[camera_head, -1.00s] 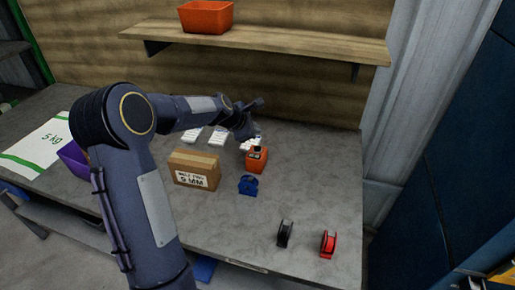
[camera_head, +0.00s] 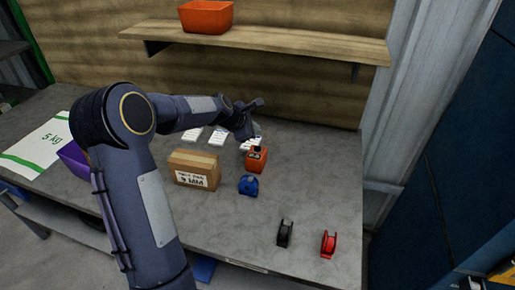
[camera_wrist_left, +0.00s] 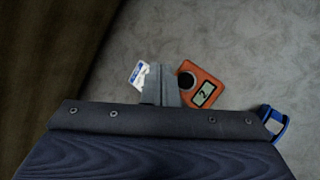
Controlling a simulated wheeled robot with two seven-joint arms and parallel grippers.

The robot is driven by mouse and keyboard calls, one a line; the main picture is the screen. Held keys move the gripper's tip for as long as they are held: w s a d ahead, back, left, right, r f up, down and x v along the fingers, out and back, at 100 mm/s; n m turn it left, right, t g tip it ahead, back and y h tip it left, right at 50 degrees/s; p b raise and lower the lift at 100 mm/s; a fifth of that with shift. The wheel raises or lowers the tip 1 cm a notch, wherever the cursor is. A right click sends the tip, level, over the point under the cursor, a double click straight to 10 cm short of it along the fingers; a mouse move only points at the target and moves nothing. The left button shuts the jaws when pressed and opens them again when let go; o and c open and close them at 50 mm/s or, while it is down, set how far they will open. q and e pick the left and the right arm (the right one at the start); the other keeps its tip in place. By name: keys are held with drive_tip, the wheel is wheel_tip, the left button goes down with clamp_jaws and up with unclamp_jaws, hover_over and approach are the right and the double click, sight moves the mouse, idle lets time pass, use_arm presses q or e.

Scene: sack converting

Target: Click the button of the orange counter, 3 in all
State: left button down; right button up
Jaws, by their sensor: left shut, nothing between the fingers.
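The orange counter (camera_head: 257,160) stands on the grey bench, behind the blue tape dispenser. In the left wrist view the counter (camera_wrist_left: 211,76) shows its round black button (camera_wrist_left: 186,81) and a small display (camera_wrist_left: 204,94) that seems to read 2. My left gripper (camera_head: 249,136) is just behind and above the counter in the head view. Its fingers (camera_wrist_left: 161,84) are shut and empty, beside the button in the left wrist view. I cannot tell the height of the fingertips above the counter. My right gripper is in neither view.
A cardboard box (camera_head: 194,170) stands left of the counter, and the blue tape dispenser (camera_head: 248,186) is in front. Black (camera_head: 285,233) and red (camera_head: 328,243) dispensers sit near the front edge. White packets (camera_head: 218,136) lie behind. A shelf (camera_head: 270,40) holds an orange bin (camera_head: 206,17).

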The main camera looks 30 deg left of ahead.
use_arm(q)
drive_tip(key=w+a+r+m+t+y+p, duration=0.15)
drive_tip(key=a+r+m+y+p, duration=0.4)
drive_tip(key=m, duration=1.05)
drive_tip(key=d+m+h+p, duration=0.1)
drive_tip(key=m+p, duration=0.1)
drive_tip(key=m, duration=0.4)
drive_tip(key=s+d+f+m+g+h+p, duration=0.1)
drive_tip(key=d+m+h+p, duration=0.1)
drive_tip(key=m, duration=0.5)
drive_tip(key=d+m+h+p, duration=0.2)
drive_tip(key=m+p, duration=0.1)
drive_tip(key=m, duration=0.4)
drive_tip(key=shift+s+d+f+g+h, duration=0.25)
drive_tip(key=shift+f, duration=0.1)
drive_tip(key=shift+f, duration=0.1)
